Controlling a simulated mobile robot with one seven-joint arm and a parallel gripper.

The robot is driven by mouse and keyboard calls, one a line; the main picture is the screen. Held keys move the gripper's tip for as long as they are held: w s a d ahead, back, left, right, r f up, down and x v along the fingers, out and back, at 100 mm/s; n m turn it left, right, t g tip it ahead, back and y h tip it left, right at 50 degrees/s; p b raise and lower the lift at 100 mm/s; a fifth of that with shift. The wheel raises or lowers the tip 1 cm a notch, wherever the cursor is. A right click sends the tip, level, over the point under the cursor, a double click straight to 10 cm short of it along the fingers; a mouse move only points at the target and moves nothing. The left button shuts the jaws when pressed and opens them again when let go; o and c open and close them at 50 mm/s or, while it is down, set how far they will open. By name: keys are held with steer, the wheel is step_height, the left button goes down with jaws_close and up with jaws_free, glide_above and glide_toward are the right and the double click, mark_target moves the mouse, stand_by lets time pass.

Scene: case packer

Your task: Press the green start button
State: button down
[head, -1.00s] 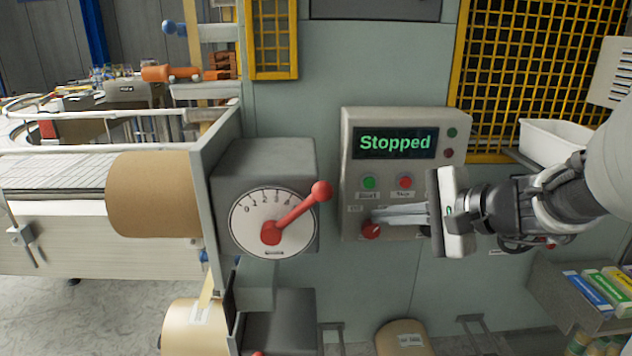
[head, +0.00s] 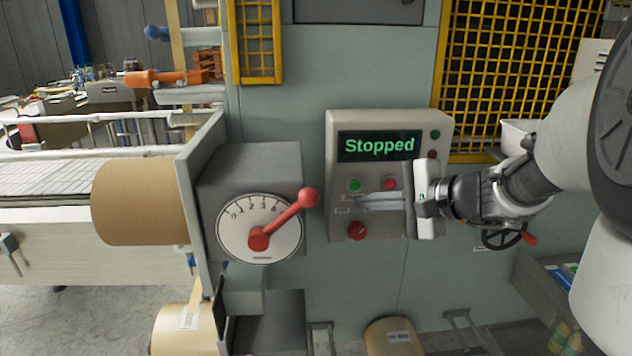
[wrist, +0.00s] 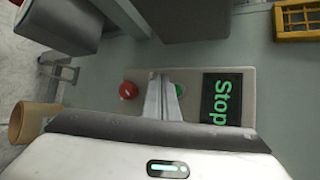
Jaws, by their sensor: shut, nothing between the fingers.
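The green start button (head: 354,185) sits on the beige control panel (head: 340,218), below a display (head: 377,146) that reads "Stopped". A red button (head: 390,183) is to its right and a red knob (head: 357,231) is below. My gripper (head: 362,202) is shut and empty, its fingertips pointing left, just below the green button in the head view. In the wrist view, the green button (wrist: 180,89) shows right beside the closed fingers (wrist: 157,80), partly hidden by them. I cannot tell whether the fingertips touch the panel.
A dial box with a red lever (head: 285,218) juts out left of the panel. A yellow mesh guard (head: 510,75) is at the upper right. A red-handled handwheel (head: 505,237) is below my wrist. A brown roll (head: 140,202) is at the left.

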mark_target(355, 185)
steer(key=shift+w, duration=1.8)
steer(key=shift+w+b, duration=0.1)
steer(key=shift+b, duration=0.2)
stand_by(0.4)
steer(key=shift+w, duration=0.3)
steer(key=shift+w, duration=0.45)
stand_by(0.6)
stand_by(0.3)
steer(key=shift+s+b, duration=0.6)
steer(key=shift+s, duration=0.25)
